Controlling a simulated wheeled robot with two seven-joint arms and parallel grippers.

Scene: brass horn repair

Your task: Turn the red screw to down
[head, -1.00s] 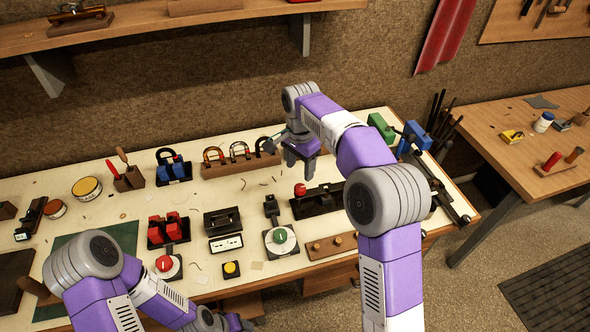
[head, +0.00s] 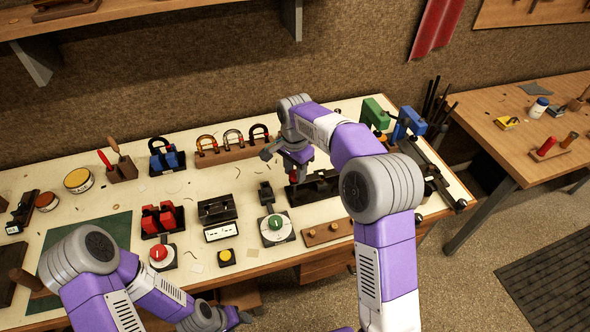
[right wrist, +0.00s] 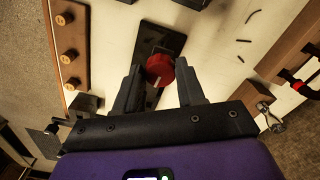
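The red screw (right wrist: 160,68) is a red knob with a pale mark, on a long black base (right wrist: 163,42). It also shows in the head view (head: 293,178), partly hidden by my right gripper (head: 295,168). In the right wrist view the two fingers of my right gripper (right wrist: 159,84) stand apart, one on each side of the red screw. I cannot tell whether either finger touches it. My left gripper (head: 238,318) is low at the bottom edge of the head view; its fingers are not clear.
A green dial (head: 275,222) and a second red knob (head: 158,253) stand left of the black base. A wooden block with pegs (head: 328,233) lies in front. Horseshoe magnets on a wooden rack (head: 235,153) stand behind. Green (head: 375,112) and blue (head: 409,122) tools are at right.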

